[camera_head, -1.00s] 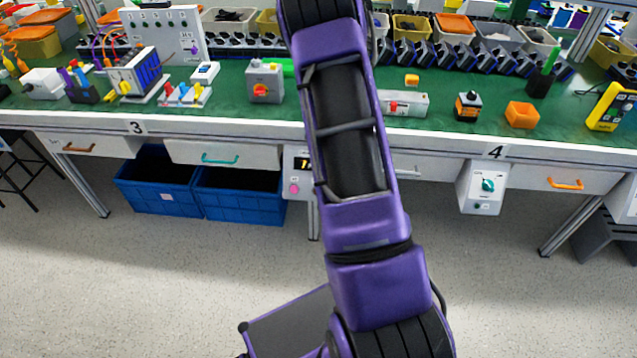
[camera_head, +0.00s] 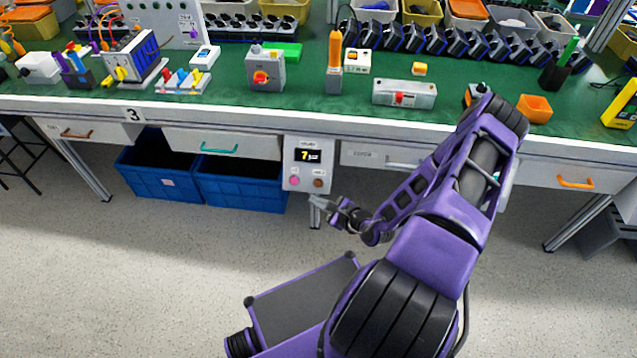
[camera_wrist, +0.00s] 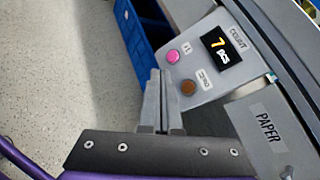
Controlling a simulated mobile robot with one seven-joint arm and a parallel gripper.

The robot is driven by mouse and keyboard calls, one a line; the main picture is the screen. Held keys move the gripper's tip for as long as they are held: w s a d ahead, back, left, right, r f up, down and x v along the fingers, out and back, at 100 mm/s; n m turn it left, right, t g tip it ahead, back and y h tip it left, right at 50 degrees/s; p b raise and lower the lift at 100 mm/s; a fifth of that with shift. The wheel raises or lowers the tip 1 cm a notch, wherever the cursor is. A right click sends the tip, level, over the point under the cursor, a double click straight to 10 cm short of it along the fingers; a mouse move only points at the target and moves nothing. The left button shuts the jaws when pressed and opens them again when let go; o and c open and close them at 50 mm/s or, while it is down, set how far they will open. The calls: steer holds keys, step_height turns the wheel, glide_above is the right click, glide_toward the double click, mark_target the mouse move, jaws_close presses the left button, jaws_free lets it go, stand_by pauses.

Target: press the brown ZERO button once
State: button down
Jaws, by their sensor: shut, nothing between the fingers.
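The brown ZERO button (camera_head: 318,183) is a small round knob at the lower right of a grey counter box (camera_head: 296,167) mounted under the bench front. In the wrist view the brown button (camera_wrist: 188,87) lies just right of the fingertips. A pink button (camera_head: 294,181) sits beside it, and the display (camera_head: 308,156) above reads 7 pcs. My gripper (camera_head: 317,201) is shut and empty, just below the box in the head view. In the wrist view my gripper (camera_wrist: 160,75) points toward the box, and I see no contact with the brown button.
A drawer labelled PAPER (camera_wrist: 268,130) is right of the box. Blue bins (camera_head: 240,188) stand below the bench to the left. The bench edge (camera_head: 230,127) runs above. The floor in front is clear.

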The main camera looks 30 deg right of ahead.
mark_target(318, 183)
steer(key=shift+f, duration=0.1)
steer(key=shift+w+d+f+b, duration=0.7)
steer(key=shift+w+b, duration=0.35)
steer(key=shift+w+d+f+b, duration=0.75)
steer(key=shift+w+b, duration=0.25)
steer(key=shift+w, duration=0.1)
steer(key=shift+w+d+f+b, duration=0.65)
steer(key=shift+w+d+b, duration=0.05)
steer(key=shift+w+b, duration=0.35)
steer(key=shift+w+f, duration=0.1)
steer(key=shift+w+d+f, duration=0.1)
steer(key=shift+w+d, duration=0.1)
steer(key=shift+w+d+f, duration=0.2)
steer(key=shift+w, duration=0.1)
stand_by(0.5)
stand_by(0.3)
steer(key=shift+s+a+r+p, duration=0.4)
steer(key=shift+s+p, duration=0.25)
steer(key=shift+p, duration=0.1)
